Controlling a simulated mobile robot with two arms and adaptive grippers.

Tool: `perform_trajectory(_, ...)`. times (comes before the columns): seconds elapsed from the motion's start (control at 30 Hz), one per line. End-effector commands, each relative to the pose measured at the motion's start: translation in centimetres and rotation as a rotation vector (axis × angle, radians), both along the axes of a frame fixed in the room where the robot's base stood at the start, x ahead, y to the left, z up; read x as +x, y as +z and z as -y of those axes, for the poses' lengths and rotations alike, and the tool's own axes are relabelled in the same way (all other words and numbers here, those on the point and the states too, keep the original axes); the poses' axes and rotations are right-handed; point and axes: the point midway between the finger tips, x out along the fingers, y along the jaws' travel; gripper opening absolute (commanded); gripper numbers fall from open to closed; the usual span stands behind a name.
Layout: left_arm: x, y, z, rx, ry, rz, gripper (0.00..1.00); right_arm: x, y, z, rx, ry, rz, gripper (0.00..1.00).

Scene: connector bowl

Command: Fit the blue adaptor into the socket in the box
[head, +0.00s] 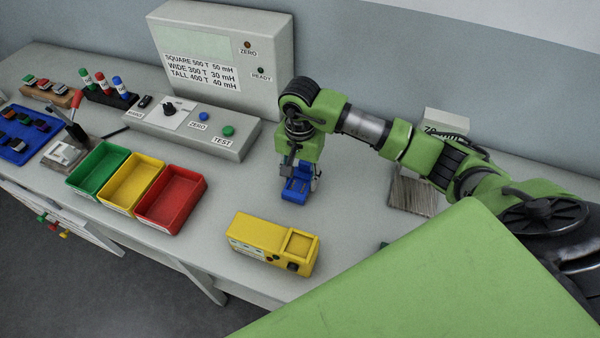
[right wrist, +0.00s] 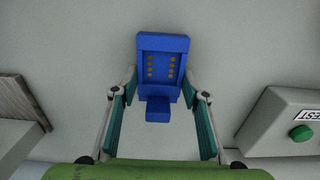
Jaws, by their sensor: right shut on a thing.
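The blue adaptor (head: 296,190) is at the middle of the bench, under my right gripper (head: 299,172). In the right wrist view the adaptor (right wrist: 162,62) shows rows of small gold contacts, and my right gripper (right wrist: 160,90) has its fingers on both sides of it, shut on it. I cannot tell whether the adaptor touches the bench. The yellow box (head: 262,236) stands nearer the front edge, below the adaptor in the head view. Its square socket recess (head: 300,243) faces up at its right end and looks empty. My left gripper is not in view.
Green (head: 98,168), yellow (head: 133,184) and red (head: 171,200) trays stand left of the yellow box. A control panel (head: 190,126) with a TEST button and a tall meter (head: 222,55) are behind. Bare bench lies between adaptor and box.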

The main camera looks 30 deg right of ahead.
Motion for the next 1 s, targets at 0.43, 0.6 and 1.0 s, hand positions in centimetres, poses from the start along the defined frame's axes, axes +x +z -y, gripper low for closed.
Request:
perform_trajectory(0.43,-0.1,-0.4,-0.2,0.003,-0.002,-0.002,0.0,0.0,-0.2,0.0,0.0,-0.001,0.001,0.58)
perform_trajectory(0.6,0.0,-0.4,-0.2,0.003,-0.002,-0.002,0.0,0.0,-0.2,0.0,0.001,-0.001,0.001,0.58)
perform_trajectory(1.0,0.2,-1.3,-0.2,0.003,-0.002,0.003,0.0,0.3,3.0,0.0,-0.001,0.0,0.008,0.58)
